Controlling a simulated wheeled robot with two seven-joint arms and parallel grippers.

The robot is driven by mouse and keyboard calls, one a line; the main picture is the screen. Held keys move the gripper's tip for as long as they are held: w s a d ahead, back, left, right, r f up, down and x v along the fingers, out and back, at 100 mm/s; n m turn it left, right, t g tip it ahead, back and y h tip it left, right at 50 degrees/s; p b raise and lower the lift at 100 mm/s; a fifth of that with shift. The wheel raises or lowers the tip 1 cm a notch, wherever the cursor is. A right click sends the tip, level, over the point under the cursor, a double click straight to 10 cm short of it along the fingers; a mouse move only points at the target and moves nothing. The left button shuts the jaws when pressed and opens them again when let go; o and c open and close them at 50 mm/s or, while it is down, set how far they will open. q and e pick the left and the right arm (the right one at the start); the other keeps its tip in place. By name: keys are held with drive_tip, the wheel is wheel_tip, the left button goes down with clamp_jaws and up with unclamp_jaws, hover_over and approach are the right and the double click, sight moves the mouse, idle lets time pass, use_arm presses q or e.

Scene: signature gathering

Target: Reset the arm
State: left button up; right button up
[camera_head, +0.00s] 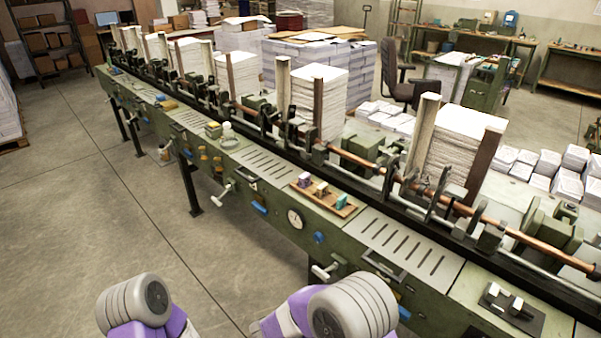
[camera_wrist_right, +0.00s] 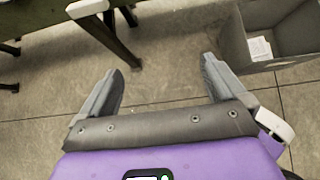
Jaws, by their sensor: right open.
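My right gripper (camera_wrist_right: 163,68) shows in the right wrist view with its two grey fingers spread wide apart. Nothing is between them. Below the fingers lies bare concrete floor, and the gripper touches nothing that I can see. In the head view, purple and white links of both my arms show at the bottom edge, held in front of the long green machine (camera_head: 268,205). Neither gripper shows in the head view. The left gripper is out of sight.
A grey open box (camera_wrist_right: 283,62) with a white item inside stands at the wrist view's upper right. A dark machine leg (camera_wrist_right: 108,38) is at upper left. Paper stacks (camera_head: 318,100) line the machine. A wooden tray (camera_head: 322,200) lies on it. The floor (camera_head: 100,215) at left is clear.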

drive_tip(key=s+d+f+m+g+y, duration=0.3)
drive_tip(key=s+f+m+y, duration=0.2)
drive_tip(key=m, duration=1)
drive_tip(key=s+d+f+m+g+y, duration=0.3)
drive_tip(key=s+f+m+y, duration=0.2)
drive_tip(key=s+f+m, duration=0.5)
drive_tip(key=s+m, duration=0.3)
drive_tip(key=m, duration=0.1)
drive_tip(key=shift+s+f+m+y, duration=0.2)
drive_tip(key=shift+s+m+y, duration=0.1)
drive_tip(key=shift+m+y, duration=0.1)
